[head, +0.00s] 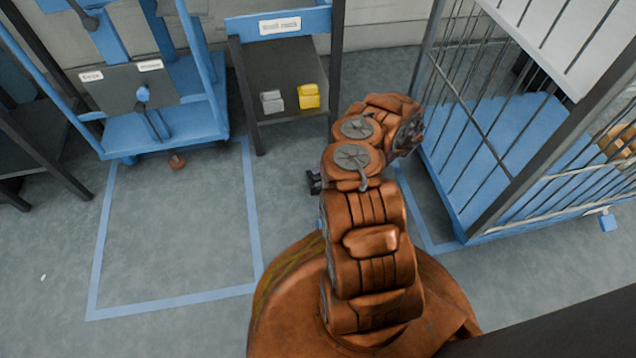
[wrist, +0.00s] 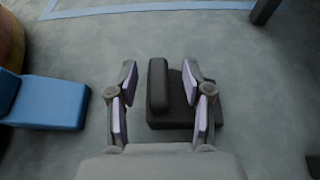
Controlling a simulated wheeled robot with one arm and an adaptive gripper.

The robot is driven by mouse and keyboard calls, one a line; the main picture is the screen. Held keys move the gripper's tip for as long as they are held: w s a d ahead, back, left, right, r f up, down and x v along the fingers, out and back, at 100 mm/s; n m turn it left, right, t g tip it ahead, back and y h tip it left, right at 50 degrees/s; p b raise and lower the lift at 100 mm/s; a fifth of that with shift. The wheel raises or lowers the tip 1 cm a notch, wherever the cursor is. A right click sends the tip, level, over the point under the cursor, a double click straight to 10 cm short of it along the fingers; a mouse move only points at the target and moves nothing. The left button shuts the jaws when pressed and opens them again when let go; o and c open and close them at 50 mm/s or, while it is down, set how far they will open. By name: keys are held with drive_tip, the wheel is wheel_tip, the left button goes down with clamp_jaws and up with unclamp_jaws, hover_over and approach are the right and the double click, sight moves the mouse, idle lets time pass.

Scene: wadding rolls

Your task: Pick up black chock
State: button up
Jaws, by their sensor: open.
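The black chock (wrist: 160,98) lies on the grey floor in the wrist view, with a raised rounded bar on its left and a flat base reaching to the right. My gripper (wrist: 159,74) is open above it, with one finger on each side of the raised bar in the picture. The right finger covers part of the base. I see no contact between the fingers and the chock. In the head view my arm hides most of this spot; a small dark shape shows at its left side, and I cannot tell whether it is chock or gripper.
A blue block (wrist: 45,102) lies left of my gripper in the wrist view. In the head view, a barred cage cart (head: 480,232) stands to the right. A small rack (head: 283,85) holds a grey block (head: 271,102) and a yellow block (head: 308,96).

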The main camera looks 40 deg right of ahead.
drive_tip(key=shift+b+x, duration=0.6)
drive_tip(key=shift+x, duration=0.85)
clamp_jaws()
